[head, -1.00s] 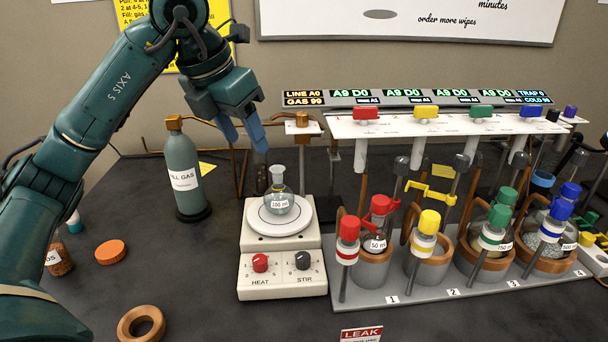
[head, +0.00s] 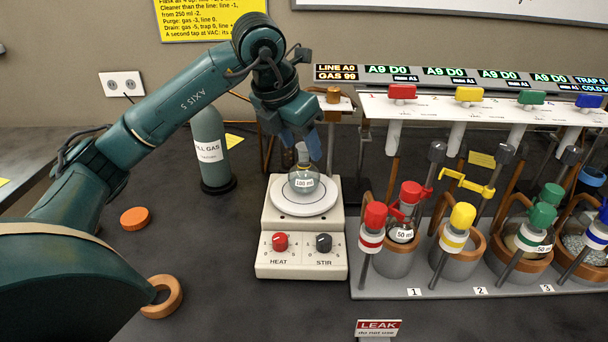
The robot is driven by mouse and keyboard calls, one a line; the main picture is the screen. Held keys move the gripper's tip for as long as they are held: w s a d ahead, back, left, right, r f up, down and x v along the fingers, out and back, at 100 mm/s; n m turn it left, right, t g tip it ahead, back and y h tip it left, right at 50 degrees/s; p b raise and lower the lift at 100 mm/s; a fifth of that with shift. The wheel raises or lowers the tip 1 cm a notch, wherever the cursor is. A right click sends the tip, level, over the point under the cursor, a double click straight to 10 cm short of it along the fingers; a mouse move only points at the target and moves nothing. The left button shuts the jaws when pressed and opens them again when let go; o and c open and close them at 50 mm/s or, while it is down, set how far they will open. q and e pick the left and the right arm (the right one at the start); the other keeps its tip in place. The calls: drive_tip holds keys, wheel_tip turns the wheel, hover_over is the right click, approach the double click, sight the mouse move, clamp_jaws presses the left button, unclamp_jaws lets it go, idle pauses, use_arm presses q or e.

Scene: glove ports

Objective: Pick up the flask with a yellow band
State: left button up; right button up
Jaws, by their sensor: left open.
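A clear round flask (head: 305,181) labelled 100 ml stands upright on the white round plate of the hot plate. A yellow-capped post with a yellow band (head: 455,234) stands in front of holder 2 (head: 457,263). No flask clearly shows in that holder. My right gripper is out of view.
The hot plate (head: 303,257) has red and black knobs. A gas bottle (head: 209,150) stands behind left. A rack (head: 387,288) with several holders and coloured posts is close on the right. An orange disc (head: 135,218) and a ring (head: 162,297) lie at left.

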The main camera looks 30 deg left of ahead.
sight(304, 152)
use_arm(q)
drive_tip(key=x, duration=0.3)
drive_tip(key=shift+f, duration=0.1)
drive_tip(key=shift+c, duration=0.2)
clamp_jaws()
